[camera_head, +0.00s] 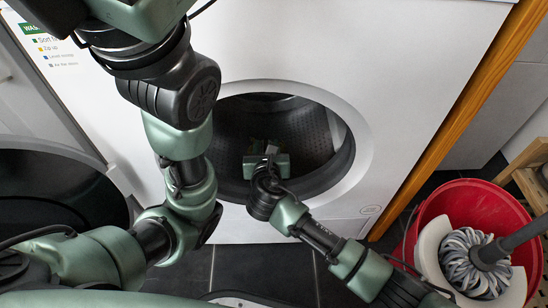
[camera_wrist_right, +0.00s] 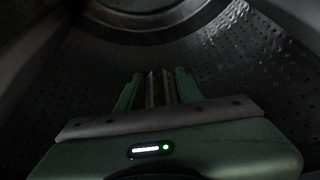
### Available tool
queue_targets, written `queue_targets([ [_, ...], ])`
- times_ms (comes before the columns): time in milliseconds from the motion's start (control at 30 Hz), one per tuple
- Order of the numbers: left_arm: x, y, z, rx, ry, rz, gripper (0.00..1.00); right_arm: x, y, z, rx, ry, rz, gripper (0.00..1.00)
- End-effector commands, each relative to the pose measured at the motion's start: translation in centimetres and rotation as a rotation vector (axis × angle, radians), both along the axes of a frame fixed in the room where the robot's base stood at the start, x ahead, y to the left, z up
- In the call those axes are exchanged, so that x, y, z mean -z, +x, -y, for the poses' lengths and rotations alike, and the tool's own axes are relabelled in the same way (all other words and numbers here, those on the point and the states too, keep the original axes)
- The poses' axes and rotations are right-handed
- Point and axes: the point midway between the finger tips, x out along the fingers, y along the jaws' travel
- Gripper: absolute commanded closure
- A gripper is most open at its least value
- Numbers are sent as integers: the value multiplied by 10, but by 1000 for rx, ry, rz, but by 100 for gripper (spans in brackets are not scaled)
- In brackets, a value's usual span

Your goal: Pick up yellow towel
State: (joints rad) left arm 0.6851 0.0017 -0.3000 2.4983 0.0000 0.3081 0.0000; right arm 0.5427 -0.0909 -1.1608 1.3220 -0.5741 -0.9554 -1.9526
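No yellow towel can be made out in either view. My right gripper (camera_head: 270,146) reaches through the round door opening into the dark drum (camera_head: 318,130) of the white washing machine (camera_head: 310,40). In the right wrist view, its two fingers (camera_wrist_right: 160,88) stand close together, with only a narrow dark gap and no cloth visible between them. The perforated drum wall (camera_wrist_right: 235,65) lies beyond them. My left arm rises across the left of the head view, and its fingers are not seen.
A red bucket (camera_head: 408,245) with a grey-white mop (camera_head: 462,262) stands at the lower right. A wooden post (camera_head: 462,112) runs along the machine's right side. The open round door (camera_head: 62,150) is at the left. Dark floor tiles (camera_head: 262,268) lie in front.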

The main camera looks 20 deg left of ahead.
Motion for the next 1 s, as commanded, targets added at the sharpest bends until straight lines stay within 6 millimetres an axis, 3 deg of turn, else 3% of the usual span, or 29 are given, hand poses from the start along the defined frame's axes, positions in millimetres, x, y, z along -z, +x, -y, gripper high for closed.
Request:
queue_targets([
  [300, -1, -4, 0, 0, 0, 10, 64, 0, -2, -3, -2, 1, 0, 64],
  [433, -1, -4, 0, 0, 0, 10, 64, 0, -2, -2, -1, 0, 0, 100],
  [1000, -1, -4, 0, 0, 1, 12, 64, 1, -1, -2, -1, 0, 0, 100],
])
